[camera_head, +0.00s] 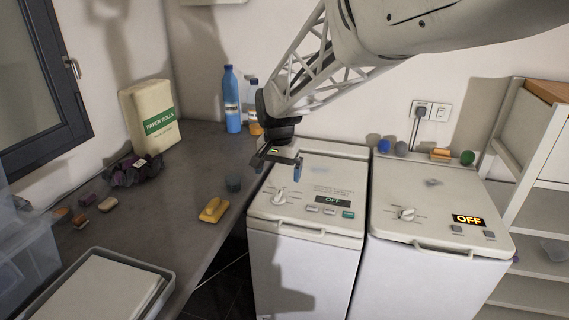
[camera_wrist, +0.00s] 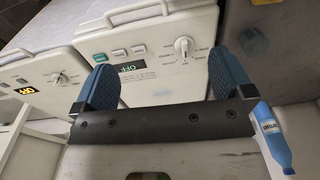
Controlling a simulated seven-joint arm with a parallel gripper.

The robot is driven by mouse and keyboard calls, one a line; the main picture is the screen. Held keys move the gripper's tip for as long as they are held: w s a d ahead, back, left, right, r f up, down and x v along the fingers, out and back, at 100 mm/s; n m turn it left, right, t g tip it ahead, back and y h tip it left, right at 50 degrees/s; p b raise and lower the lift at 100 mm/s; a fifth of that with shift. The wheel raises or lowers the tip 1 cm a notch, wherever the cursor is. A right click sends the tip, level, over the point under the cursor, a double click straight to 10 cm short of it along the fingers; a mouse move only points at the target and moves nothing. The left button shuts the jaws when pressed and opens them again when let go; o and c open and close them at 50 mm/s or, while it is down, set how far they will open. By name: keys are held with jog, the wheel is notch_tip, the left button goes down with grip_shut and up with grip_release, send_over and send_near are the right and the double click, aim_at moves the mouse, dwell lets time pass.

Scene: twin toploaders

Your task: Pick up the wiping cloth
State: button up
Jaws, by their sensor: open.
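No item is clearly recognisable as the wiping cloth. A small yellow item (camera_head: 213,209) lies on the grey counter near its right edge; I cannot tell whether it is a cloth or a sponge. A crumpled dark purple bundle (camera_head: 135,171) lies farther left on the counter and looks like fabric. My gripper (camera_head: 281,166) is open and empty above the back left of the left toploader (camera_head: 262,205), to the right of and higher than the yellow item. In the wrist view its two blue fingers (camera_wrist: 165,80) are wide apart, with the machine's top behind them.
The counter (camera_head: 185,240) also carries a paper rolls pack (camera_head: 150,116), a blue bottle (camera_head: 232,100), a dark cup-like item (camera_head: 233,184), several small blocks and a grey tray (camera_head: 157,283). The right toploader (camera_head: 430,200) has small items along its back. A shelf (camera_head: 545,215) stands at right.

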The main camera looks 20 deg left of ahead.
send_over(212, 204)
jog(key=shift+g, duration=0.3)
jog(key=f, duration=1)
jog(key=shift+a+f, duration=0.1)
jog(key=shift+a, duration=0.1)
jog(key=shift+f, duration=1.25)
jog(key=shift+d+f, duration=0.2)
jog(key=shift+f, duration=2.4)
